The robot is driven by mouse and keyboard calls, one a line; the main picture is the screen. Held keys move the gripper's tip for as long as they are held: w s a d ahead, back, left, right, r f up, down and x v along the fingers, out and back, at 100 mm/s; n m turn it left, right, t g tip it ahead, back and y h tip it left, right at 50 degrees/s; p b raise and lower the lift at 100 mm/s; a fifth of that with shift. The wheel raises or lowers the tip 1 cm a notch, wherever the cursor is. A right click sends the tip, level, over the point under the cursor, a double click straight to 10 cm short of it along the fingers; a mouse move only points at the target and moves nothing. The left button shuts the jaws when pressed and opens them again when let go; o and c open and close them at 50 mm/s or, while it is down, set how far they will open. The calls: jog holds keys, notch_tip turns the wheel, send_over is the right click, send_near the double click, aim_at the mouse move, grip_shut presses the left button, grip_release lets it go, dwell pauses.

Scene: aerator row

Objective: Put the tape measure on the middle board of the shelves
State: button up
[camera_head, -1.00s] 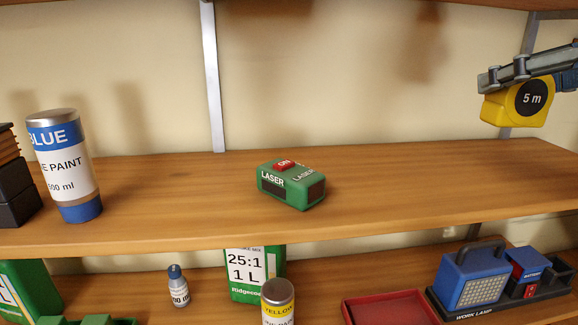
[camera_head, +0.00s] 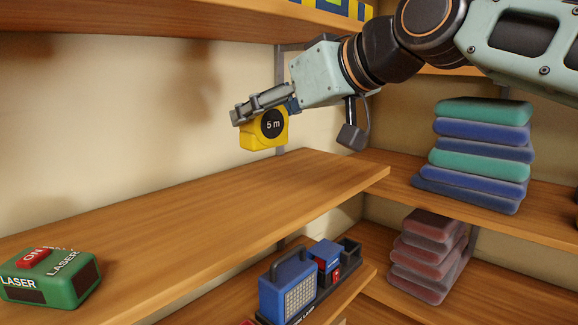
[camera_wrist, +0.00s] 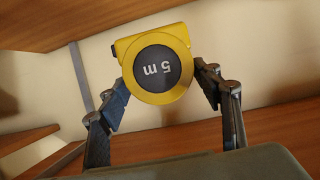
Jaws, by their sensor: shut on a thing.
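My gripper (camera_head: 258,108) is shut on the yellow tape measure (camera_head: 252,135), which has a black disc marked "5 m". It holds the tape measure in the air above the right part of the middle board (camera_head: 230,205), with a gap between them. In the wrist view the tape measure (camera_wrist: 156,70) sits between the two fingers (camera_wrist: 160,92), one on each side. The board's bare stretch lies below and in front of the gripper.
A green laser box (camera_head: 55,280) stands on the board at the left. A blue work lamp (camera_head: 288,283) is on the board below. Folded cloths (camera_head: 475,150) lie on the side shelf at the right. An upper board (camera_head: 215,22) runs overhead.

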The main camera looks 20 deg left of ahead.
jog(key=w+d+f, duration=0.1)
jog(key=w+f, duration=0.1)
jog(key=w, duration=0.1)
jog(key=w+f, duration=0.3)
jog(key=w+d+f, duration=0.1)
jog(key=w+f, duration=0.2)
jog(key=w, duration=0.1)
jog(key=shift+w+d, duration=0.1)
jog(key=shift+d, duration=0.2)
jog(key=shift+w+d+f, duration=0.1)
jog(key=shift+w+f, duration=0.05)
jog(key=shift+f, duration=0.75)
jog(key=shift+w+f, duration=0.1)
jog(key=shift+f, duration=0.75)
jog(key=shift+f, duration=0.1)
jog(key=shift+f+b, duration=0.1)
jog(key=shift+b, duration=0.2)
jog(key=o, duration=1.4)
